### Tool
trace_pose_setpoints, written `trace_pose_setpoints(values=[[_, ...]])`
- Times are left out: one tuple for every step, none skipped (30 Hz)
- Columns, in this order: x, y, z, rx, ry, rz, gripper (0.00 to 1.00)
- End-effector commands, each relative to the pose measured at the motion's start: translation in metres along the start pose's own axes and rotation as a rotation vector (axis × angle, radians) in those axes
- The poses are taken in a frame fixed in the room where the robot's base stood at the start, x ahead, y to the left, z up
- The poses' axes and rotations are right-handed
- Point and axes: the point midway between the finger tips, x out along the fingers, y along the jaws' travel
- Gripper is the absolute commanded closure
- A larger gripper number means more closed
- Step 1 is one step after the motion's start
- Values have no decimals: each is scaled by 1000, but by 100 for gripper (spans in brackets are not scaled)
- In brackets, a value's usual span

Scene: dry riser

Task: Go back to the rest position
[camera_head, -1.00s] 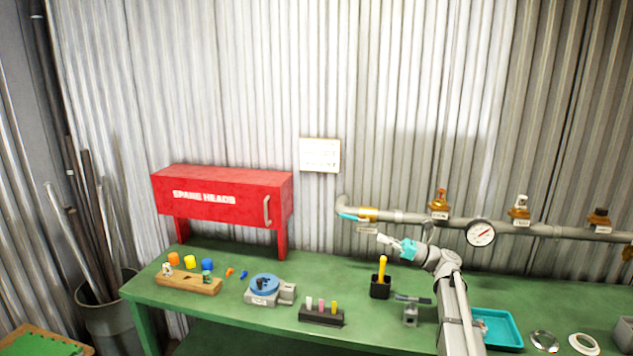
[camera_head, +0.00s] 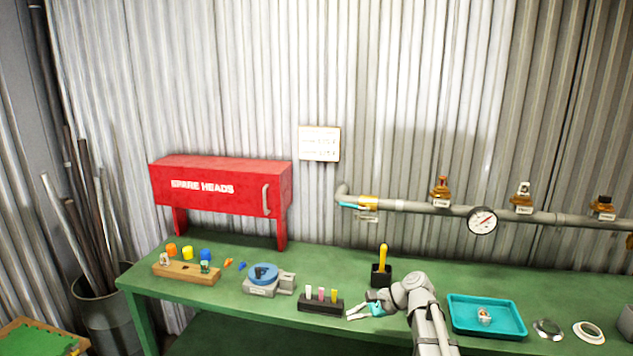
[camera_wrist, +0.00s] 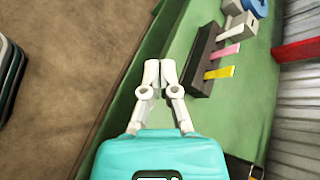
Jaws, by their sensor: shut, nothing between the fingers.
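My gripper (camera_head: 352,316) is shut and empty over the front part of the green workbench (camera_head: 225,289), just right of a dark block with several coloured tags (camera_head: 321,304). In the wrist view my gripper (camera_wrist: 159,68) has its two white fingers together above the bench's front edge. The dark block (camera_wrist: 203,62) is beside the fingers there, apart from them. The arm reaches in from the lower right in the head view.
A black holder with a yellow-handled tool (camera_head: 381,274) stands behind my gripper. A teal tray (camera_head: 486,331) holding a small part lies to the right. A pipe with a gauge (camera_head: 482,221) runs along the wall. A red cabinet (camera_head: 222,187) stands at the left.

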Motion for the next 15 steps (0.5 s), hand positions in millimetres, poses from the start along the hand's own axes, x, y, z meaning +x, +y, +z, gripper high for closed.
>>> trace_pose_setpoints(values=[[8, 20, -2, -57, 41, 44, 100], [11, 29, -4, -96, 66, 72, 100], [15, 41, -6, -147, 99, 112, 100], [18, 50, -8, -185, 122, 143, 100], [20, 58, -10, -223, 144, 174, 100], [22, 70, -13, -274, 173, 217, 100], [23, 79, -15, -313, 193, 250, 100], [24, 87, -17, -351, 212, 283, 100], [25, 99, -20, -401, 237, 330, 100], [26, 107, -22, -439, 254, 365, 100], [26, 115, -24, -477, 270, 401, 100], [25, 126, -27, -526, 291, 451, 100], [24, 134, -28, -563, 304, 488, 100], [24, 141, -30, -598, 316, 524, 100], [22, 150, -32, -640, 330, 570, 100]])
